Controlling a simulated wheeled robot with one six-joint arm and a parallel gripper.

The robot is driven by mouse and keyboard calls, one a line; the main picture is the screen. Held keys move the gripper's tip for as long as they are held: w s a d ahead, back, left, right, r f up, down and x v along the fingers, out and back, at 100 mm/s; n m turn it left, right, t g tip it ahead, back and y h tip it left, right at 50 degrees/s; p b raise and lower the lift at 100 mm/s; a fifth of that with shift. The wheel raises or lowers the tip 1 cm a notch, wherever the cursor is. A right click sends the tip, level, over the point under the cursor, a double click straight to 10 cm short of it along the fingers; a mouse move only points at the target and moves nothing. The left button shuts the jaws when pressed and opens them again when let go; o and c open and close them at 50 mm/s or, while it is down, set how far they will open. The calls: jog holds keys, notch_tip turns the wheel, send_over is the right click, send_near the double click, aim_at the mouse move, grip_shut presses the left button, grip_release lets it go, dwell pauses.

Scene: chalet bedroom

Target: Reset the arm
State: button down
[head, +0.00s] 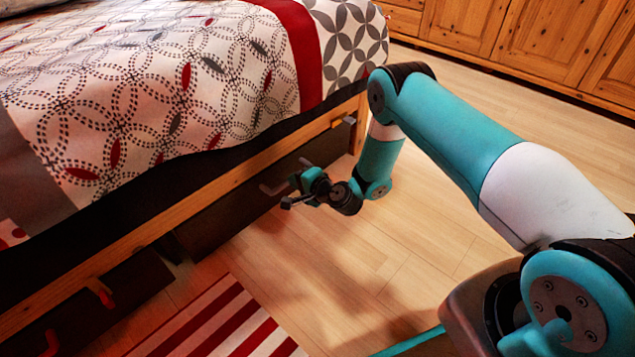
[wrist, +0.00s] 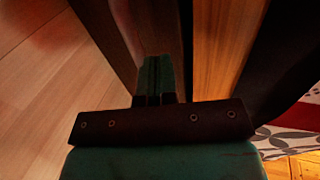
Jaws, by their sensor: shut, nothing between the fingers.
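My gripper (head: 290,191) is in the middle of the head view, at the end of my bent teal and white arm. It is low beside the bed's wooden side rail, in front of a dark under-bed drawer (head: 225,217). A handle (head: 272,189) on the drawer shows just left of the fingers; I cannot tell whether they touch. In the wrist view my gripper's teal fingers (wrist: 155,75) are together with nothing between them. A dark panel and the wooden rail (wrist: 222,55) lie beyond them.
The bed (head: 170,90) with a patterned cover fills the upper left. Another dark drawer (head: 110,310) is at lower left. A red and white striped rug (head: 225,320) lies in front. Wooden cabinets (head: 520,35) stand at the back right. The floor (head: 420,235) between is clear.

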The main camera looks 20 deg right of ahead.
jog(key=p+v, duration=0.3)
jog(key=v, duration=0.4)
jog(key=shift+s+a+p, duration=0.3)
jog(key=a+r+n+g+y+p, duration=0.2)
jog(key=a+r+n+y, duration=0.15)
jog(key=r, duration=0.55)
jog(key=a+r+n+g+y+p, duration=0.15)
jog(key=a+r+n, duration=0.3)
jog(key=r, duration=0.55)
jog(key=s+a+r+n+g+p, duration=0.1)
jog(key=s+a+r+n+g, duration=0.15)
jog(key=r, duration=0.35)
jog(key=s+a+r+n+g+p, duration=0.1)
jog(key=s+a+r+n+g, duration=0.15)
jog(key=r, duration=0.45)
jog(key=s+d+r+n+g+h+p, duration=0.2)
jog(key=s+d+r+n+h+p, duration=0.15)
jog(key=s+r, duration=0.75)
jog(key=s+d+r+n+g+h+p, duration=0.2)
jog(key=s+d+r+n+g+h, duration=0.25)
jog(key=s, duration=1.05)
notch_tip(320, 180, up, 40)
jog(key=d+m+t+p, duration=0.1)
jog(key=t+p, duration=0.1)
jog(key=p, duration=3.6)
jog(key=shift+f+y, duration=0.15)
jog(key=shift+y, duration=0.25)
